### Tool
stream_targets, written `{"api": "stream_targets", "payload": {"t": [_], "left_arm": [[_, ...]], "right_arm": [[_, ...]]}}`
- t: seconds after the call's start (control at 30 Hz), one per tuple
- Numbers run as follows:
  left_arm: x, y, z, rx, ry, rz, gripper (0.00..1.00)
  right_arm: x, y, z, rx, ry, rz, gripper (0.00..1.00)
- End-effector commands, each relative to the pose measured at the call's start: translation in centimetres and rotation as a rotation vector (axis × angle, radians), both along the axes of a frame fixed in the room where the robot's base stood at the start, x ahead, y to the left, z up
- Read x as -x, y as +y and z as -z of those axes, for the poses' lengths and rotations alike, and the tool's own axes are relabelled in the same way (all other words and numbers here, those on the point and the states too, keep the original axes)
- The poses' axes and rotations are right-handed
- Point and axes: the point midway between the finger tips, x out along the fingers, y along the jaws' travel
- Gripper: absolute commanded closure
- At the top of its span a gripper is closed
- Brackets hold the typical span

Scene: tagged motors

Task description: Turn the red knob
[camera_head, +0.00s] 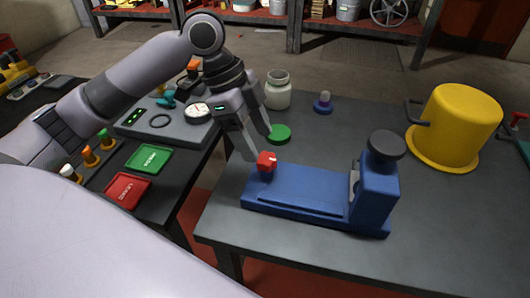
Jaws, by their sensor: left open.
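The red knob (267,161) sits on the left end of a blue bench device (300,190) on the grey table. My left gripper (258,146) comes down from the upper left with its fingers spread. One finger is to the left of the knob and the other is behind it, close above the table. I cannot tell whether either finger touches the knob. My right gripper does not show.
A green disc (279,134), a pale jar (278,90) and a small purple-based object (323,103) stand behind the device. A yellow pot (456,128) stands at the right. Green (148,159) and red (128,190) trays lie on the left table. The table front is clear.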

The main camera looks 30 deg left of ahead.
Motion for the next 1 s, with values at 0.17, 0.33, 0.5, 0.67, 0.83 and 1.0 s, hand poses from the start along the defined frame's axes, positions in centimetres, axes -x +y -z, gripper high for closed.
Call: {"api": "stream_targets", "payload": {"t": [0.17,0.33,0.5,0.67,0.83,1.0], "left_arm": [[-0.2,-1.0,2.7,-0.001,0.002,0.001,0.33],[-0.3,-1.6,3.9,0.000,0.000,0.000,0.33],[-0.3,-1.6,4.1,-0.001,0.000,0.000,0.33],[-0.3,-1.6,4.0,0.000,-0.001,0.000,0.46],[-0.3,-1.6,4.0,0.000,0.000,0.000,0.89],[-0.3,-1.6,3.9,-0.001,0.001,-0.006,0.89]], "right_arm": [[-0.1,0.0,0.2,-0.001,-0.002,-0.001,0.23],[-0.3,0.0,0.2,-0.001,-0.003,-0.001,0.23],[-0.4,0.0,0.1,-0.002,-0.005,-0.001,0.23],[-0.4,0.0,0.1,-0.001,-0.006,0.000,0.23],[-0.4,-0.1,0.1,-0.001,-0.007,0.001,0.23],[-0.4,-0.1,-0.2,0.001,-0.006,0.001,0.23]]}}
